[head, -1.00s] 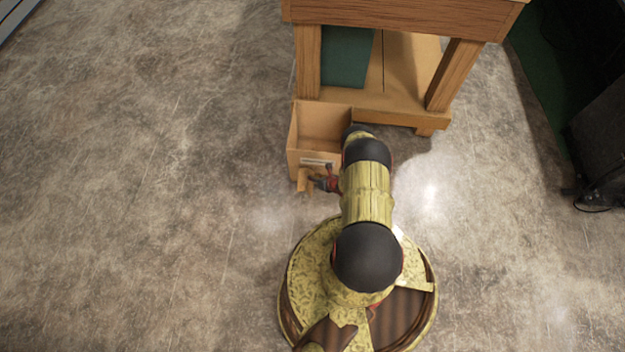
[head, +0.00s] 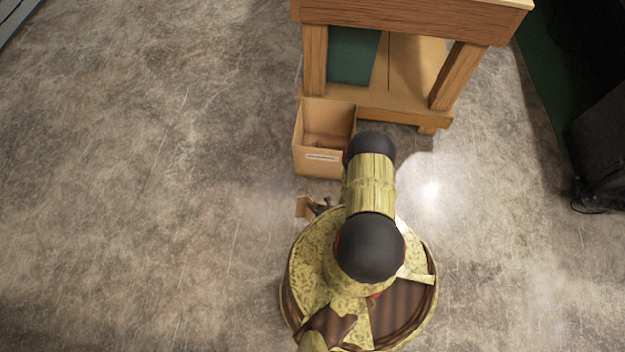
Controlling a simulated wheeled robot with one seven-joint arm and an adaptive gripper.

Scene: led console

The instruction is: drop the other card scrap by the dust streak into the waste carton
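The waste carton (head: 323,169) is an open brown box with a pale label on its near side. It stands on the floor by the wooden console's near left leg. A small tan card scrap (head: 302,207) shows just left of my base, nearer to me than the carton and apart from it. My gripper (head: 312,205) is at the scrap's right edge and appears shut on it; the fingers are small and partly hidden by my arm. A brownish shape lies inside the carton, too unclear to name. I cannot make out the dust streak.
The wooden console (head: 405,15) stands behind the carton, with a lower shelf and a dark green panel (head: 352,56). A dark cabinet-like object (head: 603,140) is at the far right. The grey floor (head: 130,190) on the left is open.

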